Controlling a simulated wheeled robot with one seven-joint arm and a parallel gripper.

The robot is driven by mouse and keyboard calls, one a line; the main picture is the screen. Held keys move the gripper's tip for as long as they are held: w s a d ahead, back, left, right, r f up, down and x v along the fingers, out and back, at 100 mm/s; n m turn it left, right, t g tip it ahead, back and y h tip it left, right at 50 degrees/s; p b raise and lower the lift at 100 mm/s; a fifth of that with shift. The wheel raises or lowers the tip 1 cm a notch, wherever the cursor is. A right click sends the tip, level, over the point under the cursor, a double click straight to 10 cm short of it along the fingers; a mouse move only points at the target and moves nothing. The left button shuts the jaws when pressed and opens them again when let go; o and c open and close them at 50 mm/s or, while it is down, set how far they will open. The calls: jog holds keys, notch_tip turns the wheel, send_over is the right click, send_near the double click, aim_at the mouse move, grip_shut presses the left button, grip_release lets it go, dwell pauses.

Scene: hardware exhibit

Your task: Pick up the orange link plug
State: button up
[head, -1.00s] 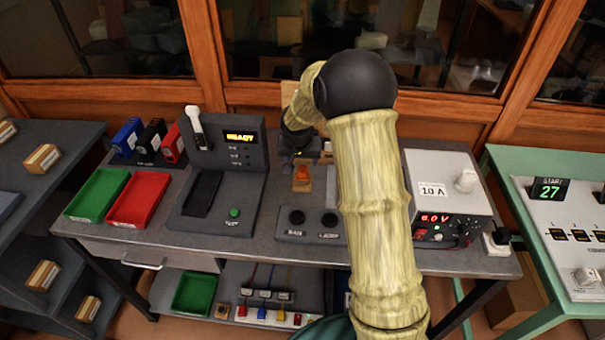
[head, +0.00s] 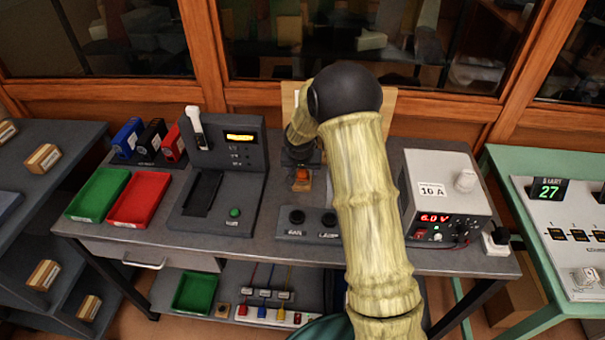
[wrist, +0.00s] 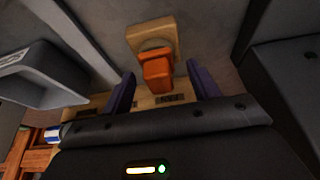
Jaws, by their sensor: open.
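The orange link plug (head: 302,174) stands on a small wooden block (head: 302,186) near the middle of the grey bench in the head view. In the wrist view the orange plug (wrist: 157,72) sits on the wooden block (wrist: 150,36), between and just beyond the fingertips. My gripper (wrist: 163,82) is open, with one dark purple finger on each side of the plug. No contact between fingers and plug is visible. In the head view my gripper (head: 302,160) is just above and behind the plug, partly hidden by my arm.
The black test unit (head: 222,170) stands left of the plug, and a two-knob box (head: 312,224) in front. A white power supply (head: 445,195) is at the right. Green (head: 98,194) and red (head: 139,198) trays lie farther left.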

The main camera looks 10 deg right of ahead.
jog(key=c, duration=1.1)
jog(key=shift+r, duration=0.15)
notch_tip(320, 180, up, 10)
jog(key=shift+f, duration=0.1)
